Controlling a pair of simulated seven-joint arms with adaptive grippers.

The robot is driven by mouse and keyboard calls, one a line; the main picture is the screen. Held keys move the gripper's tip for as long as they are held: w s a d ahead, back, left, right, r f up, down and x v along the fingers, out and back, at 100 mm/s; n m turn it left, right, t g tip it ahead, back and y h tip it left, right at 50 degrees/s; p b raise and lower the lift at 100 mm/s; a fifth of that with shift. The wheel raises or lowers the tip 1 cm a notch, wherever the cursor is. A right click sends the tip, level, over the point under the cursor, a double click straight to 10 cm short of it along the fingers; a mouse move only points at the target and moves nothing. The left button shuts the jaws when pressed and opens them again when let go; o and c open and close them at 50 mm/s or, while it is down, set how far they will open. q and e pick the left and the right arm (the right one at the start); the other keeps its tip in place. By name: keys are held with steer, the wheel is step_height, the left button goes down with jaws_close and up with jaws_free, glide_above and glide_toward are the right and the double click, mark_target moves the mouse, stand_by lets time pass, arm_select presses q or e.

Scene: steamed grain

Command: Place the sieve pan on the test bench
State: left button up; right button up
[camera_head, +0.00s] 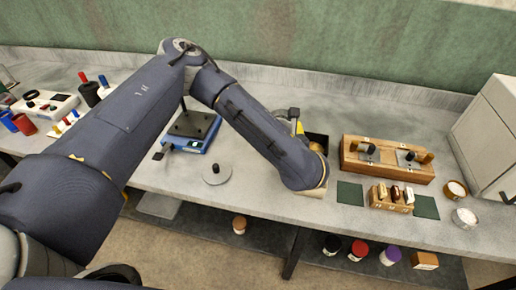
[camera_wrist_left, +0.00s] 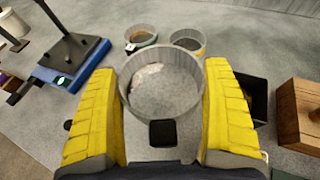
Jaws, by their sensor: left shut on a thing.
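The sieve pan (camera_wrist_left: 161,84) is a round, grey, thin-walled pan in the left wrist view. My left gripper (camera_wrist_left: 160,100) has a yellow finger on each side of it and is shut on it. The pan's open top faces the camera, and its inside looks grey with pale patches. I cannot tell how far it is above the bench. The test bench (camera_head: 255,185) is a long pale grey worktop in the head view. There my left arm hides the pan and most of the gripper. My right gripper is in neither view.
A blue-based stand (camera_head: 190,132) and a grey disc with a black knob (camera_head: 216,172) are on the bench. A wooden block (camera_head: 388,160) is to the right. Two small round containers (camera_wrist_left: 140,38) (camera_wrist_left: 187,40) stand beyond the pan. A dark open box (camera_wrist_left: 250,97) is close on its right.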

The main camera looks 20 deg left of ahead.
arm_select(q)
steer(key=w+a+r, duration=0.4)
steer(key=a+r, duration=0.3)
steer(key=shift+w+a+r, duration=0.25)
steer(key=shift+a+r, duration=0.15)
step_height(320, 180, down, 20)
steer(key=shift+r, duration=0.1)
stand_by(0.6)
steer(key=o, duration=1.4)
steer(key=shift+o, duration=0.2)
